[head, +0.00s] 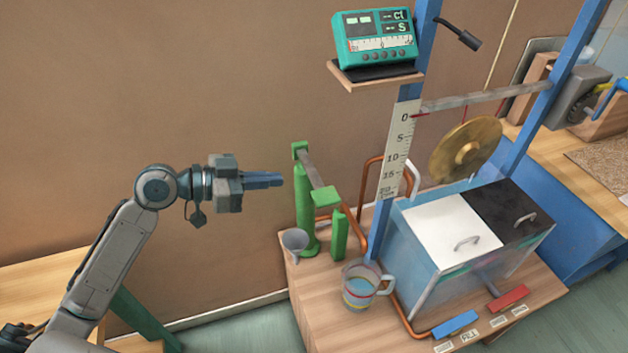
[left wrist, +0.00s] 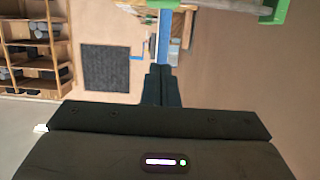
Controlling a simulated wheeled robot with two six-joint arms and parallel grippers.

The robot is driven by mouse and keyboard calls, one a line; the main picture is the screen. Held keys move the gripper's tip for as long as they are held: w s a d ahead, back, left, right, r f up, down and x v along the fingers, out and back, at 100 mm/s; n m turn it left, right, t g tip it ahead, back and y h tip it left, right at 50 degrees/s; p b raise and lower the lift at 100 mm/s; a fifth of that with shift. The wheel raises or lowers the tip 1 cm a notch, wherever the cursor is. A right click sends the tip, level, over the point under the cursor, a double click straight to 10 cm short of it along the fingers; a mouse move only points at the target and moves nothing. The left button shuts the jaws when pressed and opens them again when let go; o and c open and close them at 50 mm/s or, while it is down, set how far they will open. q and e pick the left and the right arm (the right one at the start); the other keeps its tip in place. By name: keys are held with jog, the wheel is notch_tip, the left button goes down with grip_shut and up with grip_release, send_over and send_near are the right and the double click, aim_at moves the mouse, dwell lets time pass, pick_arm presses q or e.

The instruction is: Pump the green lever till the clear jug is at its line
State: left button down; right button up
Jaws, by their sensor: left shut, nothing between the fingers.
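The green lever pump (head: 308,215) stands at the back left of the wooden bench. A grey bar (head: 312,167) slants down from its top to a green block on the right. The clear jug (head: 361,285) stands upright to its front right, with bluish liquid and coloured bands; I cannot tell which band is the line. My left gripper (head: 281,180) is shut and empty, left of the pump's top and apart from it. Its closed fingers also show in the left wrist view (left wrist: 161,75), with a green part (left wrist: 270,10) at the top edge. My right gripper is out of view.
A grey funnel (head: 295,241) sits at the bench's left edge. Right of the jug stands a clear tank (head: 420,245) with white and black lids. A blue post (head: 378,228) with a scale rises behind the jug.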

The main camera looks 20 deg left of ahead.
pick_arm(q)
jog(key=shift+d, duration=0.1)
jog(key=p, duration=0.4)
send_over(316, 198)
notch_tip(316, 198, down, 2)
notch_tip(316, 198, down, 3)
jog(key=shift+f+p, duration=0.2)
jog(key=shift+p, duration=0.55)
jog(key=shift+f, duration=0.55)
jog(key=shift+w, duration=0.1)
